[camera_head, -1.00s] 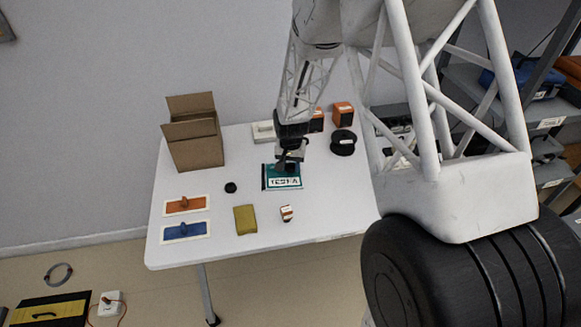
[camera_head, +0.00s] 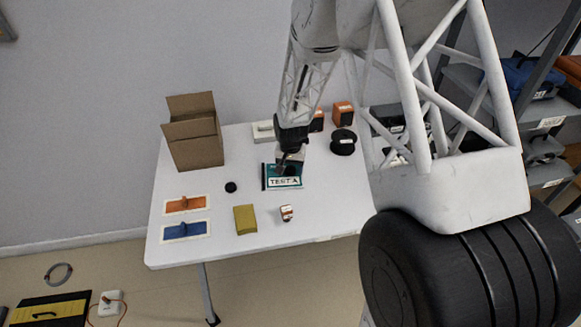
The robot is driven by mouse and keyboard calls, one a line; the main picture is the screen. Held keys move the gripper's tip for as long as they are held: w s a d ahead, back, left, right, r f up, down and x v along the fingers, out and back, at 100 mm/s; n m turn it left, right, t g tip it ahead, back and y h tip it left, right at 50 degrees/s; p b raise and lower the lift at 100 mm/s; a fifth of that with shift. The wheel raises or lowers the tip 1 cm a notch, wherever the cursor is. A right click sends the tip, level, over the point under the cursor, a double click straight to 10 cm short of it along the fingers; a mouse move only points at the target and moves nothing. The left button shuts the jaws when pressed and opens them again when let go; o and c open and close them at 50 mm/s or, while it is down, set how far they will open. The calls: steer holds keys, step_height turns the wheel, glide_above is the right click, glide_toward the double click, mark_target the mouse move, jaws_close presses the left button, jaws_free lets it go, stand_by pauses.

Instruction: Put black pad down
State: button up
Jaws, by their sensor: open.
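My gripper (camera_head: 287,163) is over the teal TEST A mat (camera_head: 270,176) on the white table. It is open, and its fingers cover part of the mat's upper side. I cannot tell whether a dark pad lies right beneath the fingers. A small black round piece (camera_head: 231,187) lies flat on the table, left of the mat and apart from the gripper. Black round items (camera_head: 343,136) sit at the right, near the back; I cannot tell which black thing is the pad.
An open cardboard box (camera_head: 195,150) stands at the back left. A yellow-green block (camera_head: 245,219) and a small red-white box (camera_head: 286,213) are in front. Orange boxes (camera_head: 343,113) stand behind.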

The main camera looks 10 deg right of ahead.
mark_target(291, 168)
steer(key=shift+r, duration=0.1)
step_height(291, 168, up, 12)
stand_by(0.8)
stand_by(0.5)
